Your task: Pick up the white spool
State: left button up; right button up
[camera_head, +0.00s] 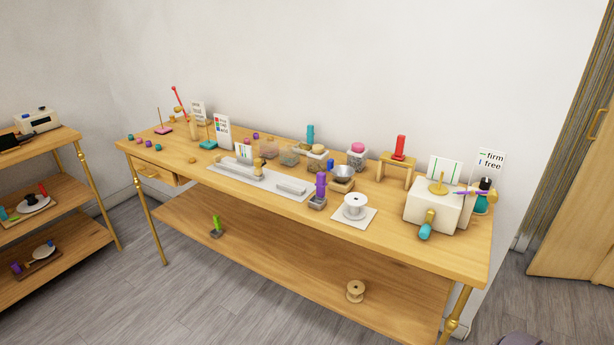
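The white spool (355,205) stands upright on a pale square mat (369,215) near the front edge of the wooden table, right of the middle. Nothing covers it. Another spool, tan wood coloured (355,291), stands on the table's lower shelf. Neither of my grippers shows in the head view.
A purple-handled stamp (320,190) stands just left of the white spool. A cream box with a teal-ended crank (432,207) is to its right. Floor in front is clear.

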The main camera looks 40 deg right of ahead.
aim_at(356, 201)
jog(key=i+z, duration=0.15)
jog(key=i, duration=0.3)
jog(key=i+j+z, duration=0.15)
jog(key=i, duration=0.35)
jog(key=i+j+z, duration=0.2)
jog(key=i, duration=0.25)
jog(key=i+j+z, duration=0.15)
jog(key=i, duration=0.3)
